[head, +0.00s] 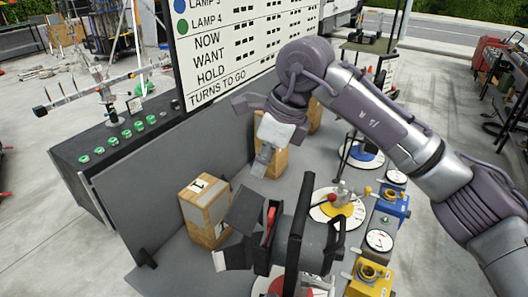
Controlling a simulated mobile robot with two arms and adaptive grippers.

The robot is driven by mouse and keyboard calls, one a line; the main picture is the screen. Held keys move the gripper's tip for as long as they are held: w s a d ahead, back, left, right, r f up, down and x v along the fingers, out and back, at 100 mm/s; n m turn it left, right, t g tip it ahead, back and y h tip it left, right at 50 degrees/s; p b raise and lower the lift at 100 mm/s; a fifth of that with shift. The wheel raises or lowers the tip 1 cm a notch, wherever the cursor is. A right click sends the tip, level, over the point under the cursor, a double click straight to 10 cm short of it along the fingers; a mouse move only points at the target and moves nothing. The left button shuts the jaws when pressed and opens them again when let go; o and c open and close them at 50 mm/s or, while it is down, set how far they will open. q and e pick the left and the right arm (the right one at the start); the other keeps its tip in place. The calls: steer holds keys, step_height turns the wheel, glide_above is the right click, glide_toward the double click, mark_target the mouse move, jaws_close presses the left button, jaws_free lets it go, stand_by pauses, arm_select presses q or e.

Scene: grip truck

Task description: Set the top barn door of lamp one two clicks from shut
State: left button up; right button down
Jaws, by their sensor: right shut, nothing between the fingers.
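A black lamp (296,242) stands in the lower middle, by a wooden block marked 1 (206,212), its front facing left. One dark barn door (245,209) stands out at its upper left, tilted up and outward. Another dark flap (236,257) sticks out lower left. A red part shows at the lamp's front rim. My right gripper (264,158) is shut and empty, pointing down, above and apart from the upper barn door, in front of another wooden block. My left gripper is not in view.
A sign board (240,50) with lamp rows and NOW, WANT, HOLD stands behind. Dials, including a yellow-centred one (338,207), and blue and yellow units (370,277) line the right side. A black box with green knobs (125,134) is at left.

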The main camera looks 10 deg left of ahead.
mark_target(242, 206)
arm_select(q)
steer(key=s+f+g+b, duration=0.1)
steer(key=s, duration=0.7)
arm_select(e)
steer(key=f, duration=0.1)
steer(key=s+a+f, duration=0.1)
steer(key=f, duration=0.2)
steer(key=shift+s+a+b, duration=0.25)
steer(key=shift+a+b, duration=0.05)
steer(key=shift+b, duration=0.05)
steer(key=b+x, duration=0.2)
steer(key=x, duration=0.1)
steer(key=shift+s, duration=0.1)
steer(key=shift+f+b, duration=0.25)
steer(key=shift+b, duration=0.2)
steer(key=shift+a+f, duration=0.2)
steer(key=shift+f, duration=0.05)
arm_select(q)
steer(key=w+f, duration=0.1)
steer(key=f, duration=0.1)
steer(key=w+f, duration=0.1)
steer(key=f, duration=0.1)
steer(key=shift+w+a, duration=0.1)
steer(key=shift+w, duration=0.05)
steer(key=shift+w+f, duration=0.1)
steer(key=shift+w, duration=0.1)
